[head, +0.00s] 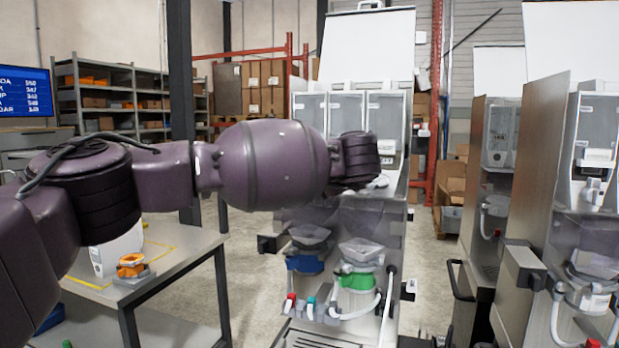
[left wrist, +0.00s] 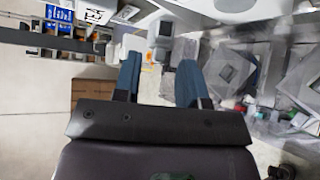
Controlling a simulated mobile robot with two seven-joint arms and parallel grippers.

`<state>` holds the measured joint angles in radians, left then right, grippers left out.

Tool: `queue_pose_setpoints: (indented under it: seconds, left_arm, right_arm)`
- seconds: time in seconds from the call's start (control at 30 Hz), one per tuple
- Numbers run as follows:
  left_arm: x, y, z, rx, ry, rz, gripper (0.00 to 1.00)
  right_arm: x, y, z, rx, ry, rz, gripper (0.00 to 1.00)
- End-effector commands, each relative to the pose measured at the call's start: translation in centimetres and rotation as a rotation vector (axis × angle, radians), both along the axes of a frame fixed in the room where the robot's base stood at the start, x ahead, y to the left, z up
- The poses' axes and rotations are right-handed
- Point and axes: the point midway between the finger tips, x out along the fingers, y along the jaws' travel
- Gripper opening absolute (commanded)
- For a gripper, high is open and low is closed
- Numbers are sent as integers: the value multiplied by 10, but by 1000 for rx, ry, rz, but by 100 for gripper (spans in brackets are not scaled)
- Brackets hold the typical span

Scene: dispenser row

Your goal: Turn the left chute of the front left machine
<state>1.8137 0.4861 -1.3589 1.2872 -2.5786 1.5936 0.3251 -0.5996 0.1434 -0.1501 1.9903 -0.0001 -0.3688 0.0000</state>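The front left machine (head: 395,215) stands at the middle of the head view, with a row of clear hoppers (head: 346,112) near its top. My left arm crosses in front of it and hides the part just below the hoppers. A white spout-like part (head: 378,182) shows beside the end of my wrist. I cannot make out the left chute behind the arm. In the left wrist view my left gripper (left wrist: 159,68) has its two blue-grey fingers apart with nothing clearly held between them. Its fingers are hidden in the head view. My right gripper is not in view.
Lower on the machine are a blue-collared funnel (head: 306,264) and a green-collared funnel (head: 357,280) with hoses. More machines (head: 540,150) stand at the right. A table (head: 185,250) with an orange part (head: 131,265) is at the left. Shelves (head: 120,100) stand behind.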

Motion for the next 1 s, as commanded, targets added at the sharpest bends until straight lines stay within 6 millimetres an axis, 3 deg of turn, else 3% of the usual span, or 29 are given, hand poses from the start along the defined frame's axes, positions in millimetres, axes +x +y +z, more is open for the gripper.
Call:
queue_pose_setpoints:
  seconds: [0.2, 0.4, 0.8, 0.93, 1.0]
  left_arm:
    - [-35, -16, 13, 0, -1, -3, 38]
    - [-56, -25, 20, 1, 0, -1, 38]
    - [-63, -28, 22, 0, -1, 0, 38]
    - [-62, -26, 22, -8, 6, -3, 57]
    - [-60, -23, 20, -32, 21, -8, 57]
  right_arm:
    - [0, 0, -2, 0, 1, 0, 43]
    - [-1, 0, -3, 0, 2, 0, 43]
    - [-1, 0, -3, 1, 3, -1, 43]
    - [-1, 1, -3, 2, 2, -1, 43]
    - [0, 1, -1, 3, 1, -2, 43]
